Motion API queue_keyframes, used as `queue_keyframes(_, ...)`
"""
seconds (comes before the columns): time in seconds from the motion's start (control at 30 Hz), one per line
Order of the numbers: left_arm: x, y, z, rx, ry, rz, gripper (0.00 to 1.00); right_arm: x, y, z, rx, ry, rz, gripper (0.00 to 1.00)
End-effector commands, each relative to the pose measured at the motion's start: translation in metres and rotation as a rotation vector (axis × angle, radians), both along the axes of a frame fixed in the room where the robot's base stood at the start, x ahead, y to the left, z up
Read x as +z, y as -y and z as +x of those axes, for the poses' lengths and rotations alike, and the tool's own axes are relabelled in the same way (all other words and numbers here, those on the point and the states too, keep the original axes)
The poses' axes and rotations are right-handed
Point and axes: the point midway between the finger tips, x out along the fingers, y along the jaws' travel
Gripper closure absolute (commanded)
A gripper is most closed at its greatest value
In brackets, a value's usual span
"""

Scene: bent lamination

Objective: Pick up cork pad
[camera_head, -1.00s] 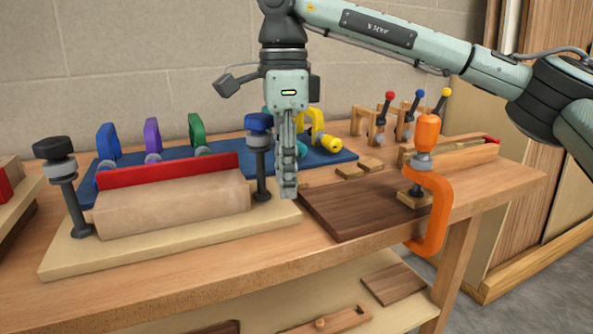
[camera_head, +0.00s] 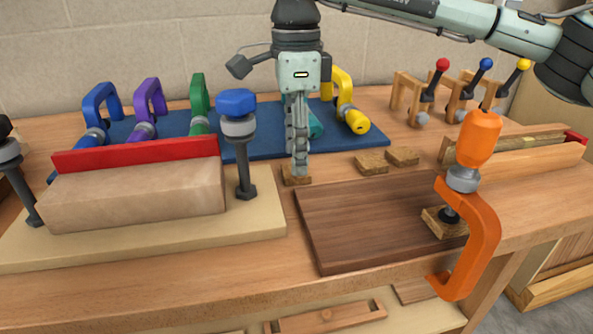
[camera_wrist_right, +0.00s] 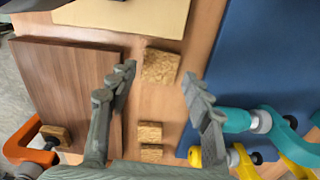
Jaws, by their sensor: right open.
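A small cork pad (camera_head: 297,181) lies on the bench between the light base board and the dark walnut board. My right gripper (camera_head: 299,165) points straight down over it, its fingertips low and near the pad, hiding part of it. In the right wrist view the jaws (camera_wrist_right: 158,78) are open and the cork pad (camera_wrist_right: 160,66) sits between the fingertips. Two more cork pads (camera_head: 371,162) (camera_head: 402,156) lie behind the walnut board. Another cork pad (camera_head: 436,222) is under the orange clamp. My left gripper is not in view.
The orange clamp (camera_head: 482,240) grips the walnut board (camera_head: 370,215) at the bench edge. A press with a blue-knobbed post (camera_head: 241,150) stands left of my gripper. A blue mat (camera_head: 265,146) with several coloured clamps, including a yellow one (camera_head: 345,100), lies behind.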

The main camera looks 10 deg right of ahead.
Motion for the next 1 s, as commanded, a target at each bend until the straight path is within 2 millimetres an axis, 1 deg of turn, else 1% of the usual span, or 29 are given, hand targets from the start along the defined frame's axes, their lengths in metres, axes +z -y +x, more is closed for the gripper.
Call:
queue_keyframes(0.1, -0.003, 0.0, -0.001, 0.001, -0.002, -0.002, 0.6, -0.016, 0.001, -0.001, -0.001, -0.001, -0.001, 0.5)
queue_keyframes(0.23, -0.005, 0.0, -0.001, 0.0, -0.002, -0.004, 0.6, -0.024, 0.001, 0.0, -0.001, 0.001, 0.0, 0.5)
queue_keyframes(0.43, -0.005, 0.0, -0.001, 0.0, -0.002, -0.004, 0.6, -0.025, 0.001, 0.0, -0.001, 0.001, 0.0, 0.5)
queue_keyframes(0.47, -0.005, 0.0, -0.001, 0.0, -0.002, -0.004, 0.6, -0.025, 0.001, 0.0, -0.001, 0.001, 0.0, 0.53)
queue_keyframes(0.6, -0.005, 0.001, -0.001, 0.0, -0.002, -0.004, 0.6, -0.025, 0.001, 0.0, -0.001, 0.001, 0.0, 0.7)
queue_keyframes(0.9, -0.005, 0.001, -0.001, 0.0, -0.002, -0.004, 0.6, -0.024, 0.0, 0.0, -0.001, 0.001, 0.0, 0.71)
queue_keyframes(1.0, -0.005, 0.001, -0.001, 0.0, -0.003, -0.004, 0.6, -0.019, 0.0, 0.0, -0.001, 0.003, 0.001, 0.71)
